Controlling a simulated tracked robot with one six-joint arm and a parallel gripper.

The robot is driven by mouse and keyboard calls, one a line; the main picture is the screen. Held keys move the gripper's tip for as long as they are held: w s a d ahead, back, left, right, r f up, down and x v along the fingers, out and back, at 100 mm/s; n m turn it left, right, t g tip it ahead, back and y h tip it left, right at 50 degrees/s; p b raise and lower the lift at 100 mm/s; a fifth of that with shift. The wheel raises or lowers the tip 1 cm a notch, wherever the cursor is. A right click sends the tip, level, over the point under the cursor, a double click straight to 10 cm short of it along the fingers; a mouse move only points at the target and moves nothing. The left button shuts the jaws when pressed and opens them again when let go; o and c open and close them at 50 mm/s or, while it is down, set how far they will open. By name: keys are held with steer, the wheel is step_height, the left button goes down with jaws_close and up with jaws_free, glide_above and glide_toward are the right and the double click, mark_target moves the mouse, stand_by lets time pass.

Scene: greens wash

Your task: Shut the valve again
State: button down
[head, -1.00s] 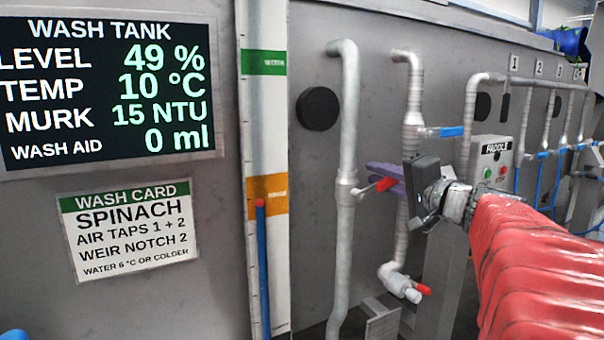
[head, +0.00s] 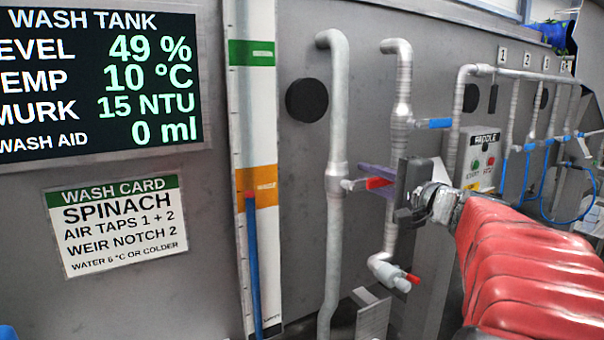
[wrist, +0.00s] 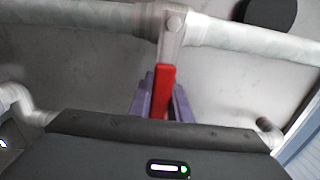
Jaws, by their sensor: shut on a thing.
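The valve has a red lever handle (head: 377,183) on the left upright grey pipe (head: 337,110). The handle sticks out to the right, crosswise to its pipe. My gripper (head: 385,174) has purple fingers, closed around the handle's outer part. In the wrist view the red handle (wrist: 163,90) lies between the two purple fingers (wrist: 161,103), square to the pipe (wrist: 80,18). The dark gripper body hides the handle's far end there.
A second pipe (head: 402,85) close behind has a blue lever (head: 434,123) and a red-tipped outlet (head: 400,282) below. The paddle switch box (head: 483,160) is to the right. The display (head: 95,85) reads level 49 %. A wash card (head: 117,222) hangs below it.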

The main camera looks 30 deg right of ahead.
steer(key=shift+f, duration=0.2)
steer(key=c, duration=1.6)
jaws_free()
steer(key=shift+r, duration=0.1)
steer(key=shift+c, duration=0.2)
steer(key=s, duration=1.4)
steer(key=shift+d, duration=0.25)
steer(key=shift+w, duration=0.1)
